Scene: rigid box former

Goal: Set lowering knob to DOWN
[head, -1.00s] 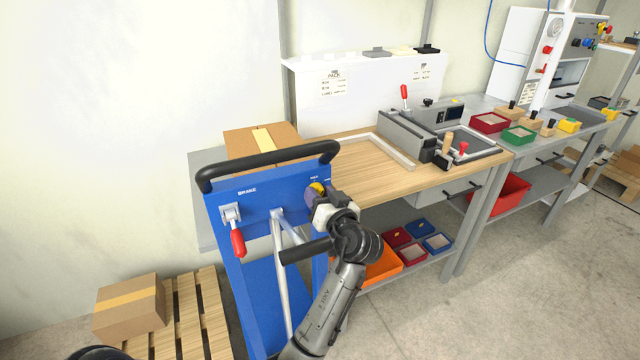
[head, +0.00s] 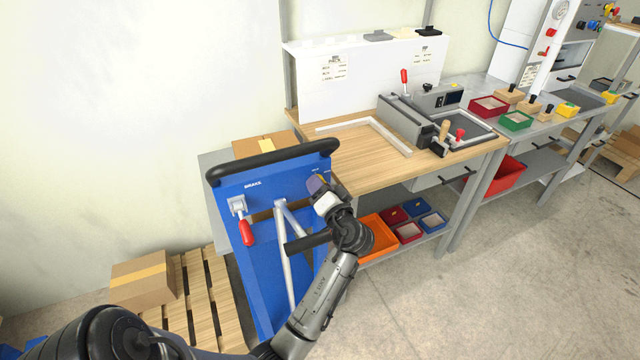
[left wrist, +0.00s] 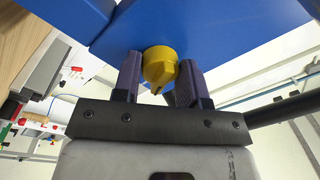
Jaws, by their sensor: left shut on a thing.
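The yellow lowering knob (left wrist: 159,66) sits on the blue panel of the cart (head: 272,187), on its right side. In the left wrist view it lies between the two dark fingers of my left gripper (left wrist: 161,72), which is shut on it. In the head view my left gripper (head: 318,186) is up against the panel's right side and hides most of the knob. The labels beside the knob are too small to read, so I cannot tell its setting. My right gripper is not in view.
A red-handled brake lever (head: 245,228) is on the panel's left, below a black push handle (head: 270,160). A wooden workbench (head: 350,168) stands close on the right. A carton (head: 143,280) rests on a pallet (head: 205,290) at left. The floor at right is clear.

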